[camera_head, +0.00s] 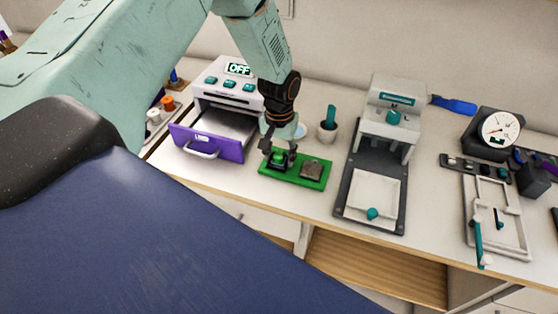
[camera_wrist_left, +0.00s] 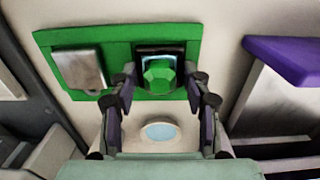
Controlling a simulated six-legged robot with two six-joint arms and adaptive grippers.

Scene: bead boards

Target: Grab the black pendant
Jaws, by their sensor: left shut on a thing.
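The black pendant (camera_wrist_left: 146,51) is a dark square frame around a faceted green gem, on the left half of a green board (camera_head: 292,176) in the head view. The pendant also shows there (camera_head: 274,163), partly hidden by my left gripper (camera_head: 279,152). My left gripper (camera_wrist_left: 163,84) comes down from above and is shut on the pendant, one finger on each side. The pendant is at the board; I cannot tell whether it still touches it. A grey pendant-like piece (camera_head: 312,170) lies on the board's right half. My right gripper is not in view.
A grey oven-like box with an open purple drawer (camera_head: 212,146) stands left of the board. A small pot with a teal handle (camera_head: 328,128) is behind it. A press with a dark base (camera_head: 346,208) stands right. The counter's front edge is close.

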